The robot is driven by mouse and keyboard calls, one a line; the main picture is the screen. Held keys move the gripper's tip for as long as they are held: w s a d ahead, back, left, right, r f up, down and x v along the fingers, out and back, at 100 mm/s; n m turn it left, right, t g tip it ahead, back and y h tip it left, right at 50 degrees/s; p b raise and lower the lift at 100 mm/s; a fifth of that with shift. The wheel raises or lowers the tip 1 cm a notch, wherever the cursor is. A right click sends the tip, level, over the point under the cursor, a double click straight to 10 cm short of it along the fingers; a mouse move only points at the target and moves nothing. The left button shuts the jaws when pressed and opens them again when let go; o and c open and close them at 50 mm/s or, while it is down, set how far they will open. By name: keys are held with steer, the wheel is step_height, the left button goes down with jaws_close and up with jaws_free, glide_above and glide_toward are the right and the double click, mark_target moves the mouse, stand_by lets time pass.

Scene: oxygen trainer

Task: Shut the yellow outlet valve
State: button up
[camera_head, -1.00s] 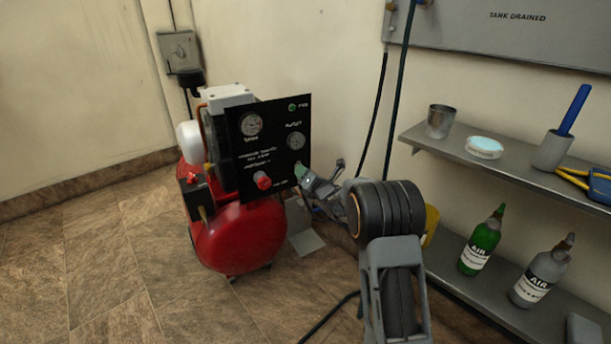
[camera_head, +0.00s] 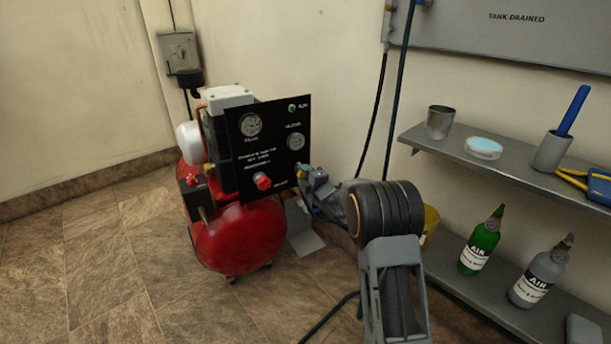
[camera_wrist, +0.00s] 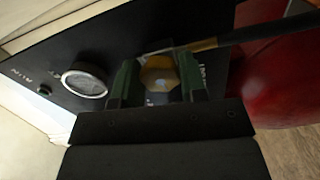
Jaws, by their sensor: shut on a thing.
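The yellow outlet valve (camera_wrist: 160,74) is a small faceted yellow knob on the black panel. In the wrist view it sits between the two green-padded fingers of my gripper (camera_wrist: 158,82), which is shut on it. In the head view my gripper (camera_head: 304,172) is at the right edge of the black panel (camera_head: 262,150), and the valve is mostly hidden behind it. A dark hose with a brass end (camera_wrist: 206,44) runs beside the knob.
A red compressor tank (camera_head: 240,238) stands under the panel. A red knob (camera_head: 263,182) and gauges (camera_head: 251,125) are on the panel. At right, a shelf (camera_head: 470,155) carries a metal cup and other items, with green (camera_head: 479,245) and grey bottles (camera_head: 538,275) below.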

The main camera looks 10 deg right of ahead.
steer(key=m+p, duration=0.6)
steer(key=m, duration=1.3)
steer(key=shift+a+f, duration=0.1)
steer(key=shift+f, duration=0.05)
steer(key=shift+m, duration=0.4)
steer(key=o, duration=0.9)
steer(key=shift+o, duration=0.2)
steer(key=shift+s, duration=0.1)
steer(key=p+v, duration=0.3)
steer(key=v, duration=1)
steer(key=shift+s+p, duration=0.3)
steer(key=shift+p, duration=0.1)
